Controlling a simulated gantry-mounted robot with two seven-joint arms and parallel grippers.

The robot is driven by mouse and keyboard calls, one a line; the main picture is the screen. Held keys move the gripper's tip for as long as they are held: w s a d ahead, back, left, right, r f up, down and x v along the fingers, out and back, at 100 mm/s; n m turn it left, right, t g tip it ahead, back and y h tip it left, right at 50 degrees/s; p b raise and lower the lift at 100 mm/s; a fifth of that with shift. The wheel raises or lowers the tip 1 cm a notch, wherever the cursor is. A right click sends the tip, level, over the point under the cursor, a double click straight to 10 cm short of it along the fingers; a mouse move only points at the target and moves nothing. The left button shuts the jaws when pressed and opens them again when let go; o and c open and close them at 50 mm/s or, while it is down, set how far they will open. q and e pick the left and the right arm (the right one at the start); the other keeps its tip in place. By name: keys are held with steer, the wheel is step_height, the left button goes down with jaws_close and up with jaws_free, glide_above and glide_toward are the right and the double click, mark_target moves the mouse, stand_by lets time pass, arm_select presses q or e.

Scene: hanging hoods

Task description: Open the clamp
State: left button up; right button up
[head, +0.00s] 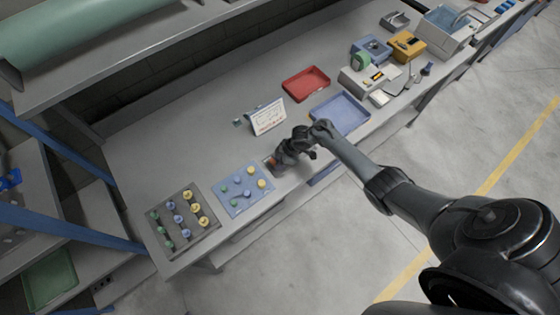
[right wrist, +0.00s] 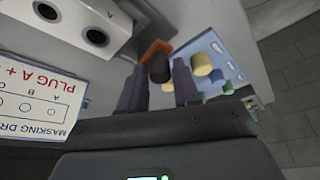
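My right gripper (head: 283,155) is low over the front of the bench, between the blue plug board and the white card. In the right wrist view its two fingers (right wrist: 158,68) are apart. A small orange part with a dark rounded end (right wrist: 156,48), which looks like the clamp, lies just ahead of and between the fingertips. I cannot tell whether the fingers touch it. In the head view only a reddish bit of it (head: 270,162) shows beside the gripper, the rest being hidden. A grey block with dark round holes (right wrist: 75,22) is next to it. My left gripper is not in view.
The blue board (head: 233,197) and dark tray (head: 162,238) hold several coloured plugs. A white instruction card (head: 268,117) stands close behind the gripper. Red (head: 306,84) and blue (head: 340,112) trays lie to the right. Bare bench lies left of the card.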

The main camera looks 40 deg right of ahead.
jaws_close()
steer(key=shift+s+a+r+m+h+p, duration=0.1)
steer(key=shift+a+r+m+h+p, duration=0.15)
steer(key=shift+m+p, duration=0.75)
steer(key=shift+a+f+t+p, duration=0.15)
steer(key=shift+f+t+p, duration=0.05)
steer(key=shift+t+p, duration=0.1)
steer(key=shift+o, duration=2.1)
jaws_free()
